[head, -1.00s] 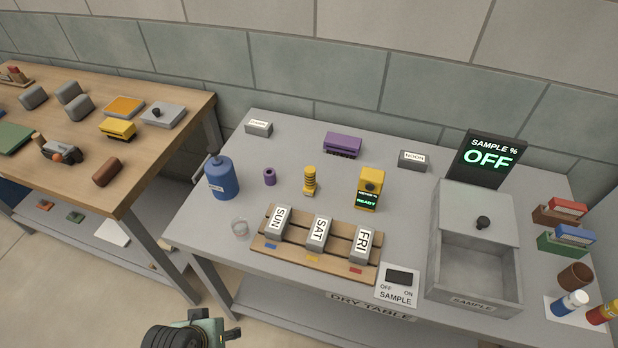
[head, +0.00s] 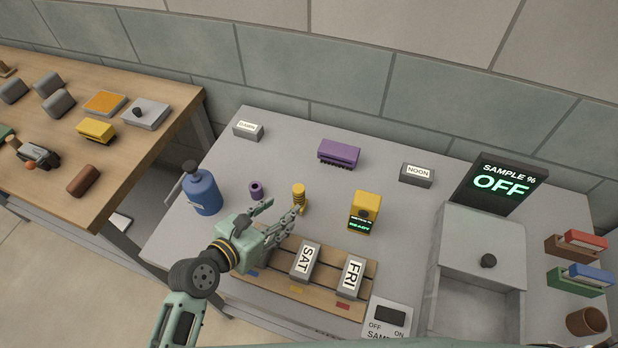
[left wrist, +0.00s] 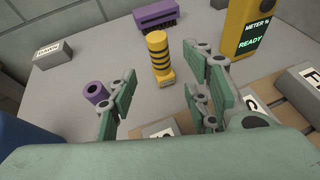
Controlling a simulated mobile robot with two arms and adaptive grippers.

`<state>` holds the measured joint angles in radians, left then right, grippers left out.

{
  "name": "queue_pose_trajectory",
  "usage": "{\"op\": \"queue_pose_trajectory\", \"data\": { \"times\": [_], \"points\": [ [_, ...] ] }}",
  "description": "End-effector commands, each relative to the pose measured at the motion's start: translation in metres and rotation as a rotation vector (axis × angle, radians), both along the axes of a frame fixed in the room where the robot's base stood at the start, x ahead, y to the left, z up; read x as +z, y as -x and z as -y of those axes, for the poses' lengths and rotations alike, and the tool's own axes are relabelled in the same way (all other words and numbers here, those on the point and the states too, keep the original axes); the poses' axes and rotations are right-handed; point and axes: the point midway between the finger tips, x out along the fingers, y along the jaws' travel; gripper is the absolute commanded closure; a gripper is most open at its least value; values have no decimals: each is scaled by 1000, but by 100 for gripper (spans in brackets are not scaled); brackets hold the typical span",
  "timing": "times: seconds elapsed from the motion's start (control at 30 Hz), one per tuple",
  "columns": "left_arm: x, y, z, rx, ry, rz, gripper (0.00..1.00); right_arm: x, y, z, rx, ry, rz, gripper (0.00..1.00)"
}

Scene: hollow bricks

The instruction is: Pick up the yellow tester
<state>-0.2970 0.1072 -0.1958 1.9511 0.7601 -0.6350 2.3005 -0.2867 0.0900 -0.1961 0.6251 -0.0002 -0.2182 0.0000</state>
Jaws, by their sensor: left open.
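The yellow tester (head: 364,212), a boxy yellow unit with a lit green READY screen, stands upright on the grey table behind the wooden rack. It also shows at the upper right of the left wrist view (left wrist: 240,24). My left gripper (head: 281,212) is open and empty over the left part of the rack, left of the tester and apart from it. In the left wrist view its fingers (left wrist: 155,95) are spread, with a yellow post with dark bands (left wrist: 158,57) beyond the gap. My right gripper is not in view.
A purple cylinder (head: 256,190), blue bottle (head: 203,191) and purple brush-like block (head: 339,153) stand around. The grey sample box (head: 478,240) is right.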

Motion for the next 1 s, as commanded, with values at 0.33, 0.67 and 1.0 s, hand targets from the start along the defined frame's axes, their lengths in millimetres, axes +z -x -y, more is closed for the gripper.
{"op": "queue_pose_trajectory", "data": {
  "times": [0.33, 0.67, 1.0],
  "points": [
    [-9, -23, 16, 24, 44, -20, 55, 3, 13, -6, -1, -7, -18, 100],
    [-24, -55, 42, 23, 41, -20, 55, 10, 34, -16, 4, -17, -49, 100],
    [-27, -60, 46, 23, 41, -20, 56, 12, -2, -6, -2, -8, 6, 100]
  ]
}}
